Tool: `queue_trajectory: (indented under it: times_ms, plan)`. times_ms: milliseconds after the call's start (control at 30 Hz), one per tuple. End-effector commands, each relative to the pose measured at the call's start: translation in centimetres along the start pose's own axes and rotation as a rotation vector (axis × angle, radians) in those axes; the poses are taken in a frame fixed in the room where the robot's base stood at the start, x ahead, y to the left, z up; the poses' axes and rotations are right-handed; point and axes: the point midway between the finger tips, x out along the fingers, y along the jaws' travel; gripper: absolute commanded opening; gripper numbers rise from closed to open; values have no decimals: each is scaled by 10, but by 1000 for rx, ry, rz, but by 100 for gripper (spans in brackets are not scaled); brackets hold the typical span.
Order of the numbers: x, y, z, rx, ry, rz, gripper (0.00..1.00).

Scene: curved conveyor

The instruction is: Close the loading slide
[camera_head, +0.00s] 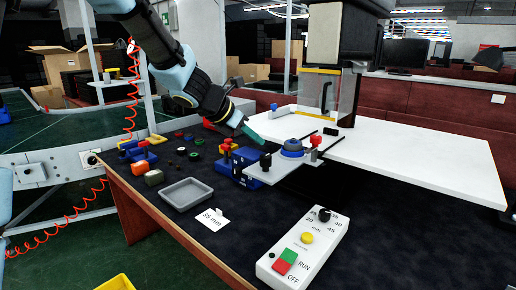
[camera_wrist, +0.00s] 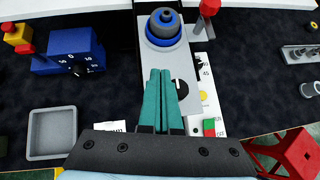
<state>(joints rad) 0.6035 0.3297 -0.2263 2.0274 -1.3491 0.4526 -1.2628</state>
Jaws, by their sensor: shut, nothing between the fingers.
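The loading slide (camera_head: 302,172) is a light grey plate sticking out from the white machine table, with a blue ring and grey part (camera_head: 291,148) on it. It also shows in the wrist view (camera_wrist: 203,78), running from the top centre toward my fingers. A black knob (camera_head: 265,161) stands at its near end; the wrist view shows a dark knob (camera_wrist: 180,88) just right of my fingertips. My gripper (camera_head: 249,134) has teal fingers, shut and empty, above and left of the slide; it also shows in the wrist view (camera_wrist: 158,76). Contact with the knob cannot be told.
A blue block with a dial (camera_head: 241,165) stands left of the slide. A red-topped lever (camera_head: 315,141) rises at its right. A grey tray (camera_head: 186,194), a "35 mm" card (camera_head: 212,218) and a RUN/OFF control box (camera_head: 303,250) lie in front.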

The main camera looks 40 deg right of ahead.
Motion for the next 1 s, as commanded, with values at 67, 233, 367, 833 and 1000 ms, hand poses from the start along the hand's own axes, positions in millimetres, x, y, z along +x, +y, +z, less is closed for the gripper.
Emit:
queue_trajectory:
  times_ms: [67, 233, 367, 833, 1000]
  plan:
    - [12, 0, -1, 1, 2, -3, 0]
    - [43, -1, -2, 2, 3, -3, 0]
    - [65, 0, -2, 1, 3, -1, 0]
    - [92, 0, -1, 4, 2, 1, 0]
    - [92, 0, -1, 4, 2, 1, 0]
